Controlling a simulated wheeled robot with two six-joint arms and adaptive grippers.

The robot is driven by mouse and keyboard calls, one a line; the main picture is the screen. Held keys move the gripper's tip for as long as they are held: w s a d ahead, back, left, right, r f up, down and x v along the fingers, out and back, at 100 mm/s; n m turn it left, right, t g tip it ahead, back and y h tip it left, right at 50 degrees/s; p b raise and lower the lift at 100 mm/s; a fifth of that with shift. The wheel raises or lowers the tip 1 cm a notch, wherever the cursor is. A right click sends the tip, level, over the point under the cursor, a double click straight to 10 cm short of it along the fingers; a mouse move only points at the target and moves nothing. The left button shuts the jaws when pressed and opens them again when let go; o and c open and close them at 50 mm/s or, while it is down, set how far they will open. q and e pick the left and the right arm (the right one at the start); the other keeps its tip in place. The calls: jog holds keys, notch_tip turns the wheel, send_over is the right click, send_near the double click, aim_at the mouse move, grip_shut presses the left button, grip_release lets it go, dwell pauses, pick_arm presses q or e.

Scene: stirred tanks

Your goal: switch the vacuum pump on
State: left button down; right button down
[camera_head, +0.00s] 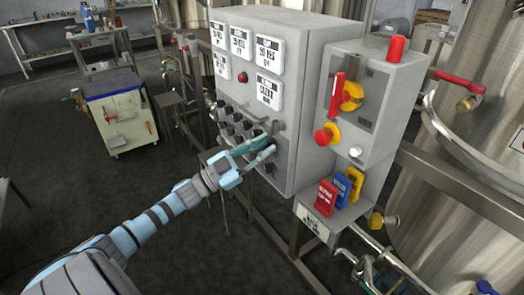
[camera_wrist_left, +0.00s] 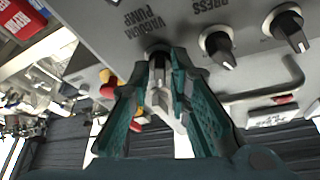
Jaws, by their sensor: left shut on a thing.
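The vacuum pump knob (camera_wrist_left: 158,88) shows in the left wrist view, below the label "VACUUM PUMP" on the grey panel. It is a dark knob with a pale pointer, which points down in that view. My left gripper (camera_wrist_left: 166,72) has its green fingers on either side of the knob and is shut on it. In the head view, my left gripper (camera_head: 268,145) reaches the lower front of the grey control cabinet (camera_head: 313,100), and its fingers hide the knob. My right gripper is not in view.
Beside the held knob are a "PRESS" knob (camera_wrist_left: 217,48) and another knob (camera_wrist_left: 287,25). A bar handle (camera_wrist_left: 265,92) sticks out nearby. A box with a red-and-yellow switch (camera_head: 350,95) and coloured tags (camera_head: 326,197) stands right of the cabinet. A steel tank (camera_head: 465,180) is further right.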

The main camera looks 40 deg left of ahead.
pick_arm(q)
jog(key=shift+m+g, duration=0.4)
jog(key=shift+m, duration=0.5)
jog(key=shift+m+h, duration=0.3)
jog(key=shift+h, duration=0.1)
jog(key=c, duration=1.7)
grip_release()
jog(key=shift+s+a+f, duration=0.15)
jog(key=shift+s, duration=0.05)
jog(key=v, duration=1.1)
jog(key=shift+s+a, duration=0.15)
jog(key=shift+s, duration=0.05)
